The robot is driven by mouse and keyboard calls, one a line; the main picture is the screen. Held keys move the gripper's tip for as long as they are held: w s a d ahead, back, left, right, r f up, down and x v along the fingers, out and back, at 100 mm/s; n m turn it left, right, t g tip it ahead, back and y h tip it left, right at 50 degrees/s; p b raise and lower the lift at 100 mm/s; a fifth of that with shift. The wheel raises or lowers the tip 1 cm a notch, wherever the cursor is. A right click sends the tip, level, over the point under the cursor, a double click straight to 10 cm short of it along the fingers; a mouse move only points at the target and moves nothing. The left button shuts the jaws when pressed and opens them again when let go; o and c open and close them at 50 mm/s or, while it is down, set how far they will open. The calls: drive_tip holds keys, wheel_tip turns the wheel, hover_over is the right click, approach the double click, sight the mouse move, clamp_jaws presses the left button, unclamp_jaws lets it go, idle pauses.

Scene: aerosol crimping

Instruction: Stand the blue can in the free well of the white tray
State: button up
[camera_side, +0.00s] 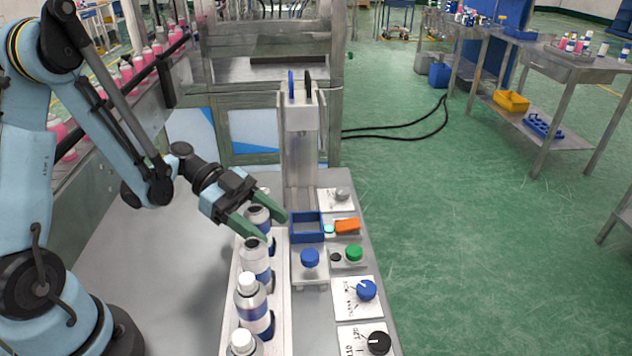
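A white tray (284,305) runs along the left part of the bench, with a row of silver cans with blue bands. The nearer ones, a white-capped can (251,303) and another white-capped can (242,343), stand upright. A can with an open-looking top (255,256) stands behind them. My gripper (272,228) has its green fingers on either side of a blue-banded can (258,216) farther back, which looks upright. I cannot tell whether the fingers press on it or whether its base rests in a well. No free well shows clearly; the arm and cans hide the tray's far end.
A metal column (300,150) rises behind the box. Pink bottles line a conveyor at left.

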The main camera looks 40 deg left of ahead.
drive_tip(key=shift+o, duration=0.2)
drive_tip(key=shift+a+r, duration=0.15)
drive_tip(key=shift+r, duration=0.05)
drive_tip(key=v, duration=0.7)
drive_tip(key=shift+r, duration=0.1)
drive_tip(key=w+d+r+n+t+y, duration=0.55)
drive_tip(key=w+r+n, duration=0.55)
drive_tip(key=n, duration=0.8)
drive_tip(key=s+a+f+m+y, duration=0.1)
drive_tip(key=s+a+f+y, duration=0.1)
drive_tip(key=s, duration=0.4)
drive_tip(key=s+a+f+m+y, duration=0.1)
drive_tip(key=s+f+m+y, duration=0.1)
drive_tip(key=s+f+y, duration=0.3)
drive_tip(key=shift+s+a+g+y, duration=0.35)
drive_tip(key=shift+s+g+y, duration=0.1)
drive_tip(key=shift+s, duration=0.55)
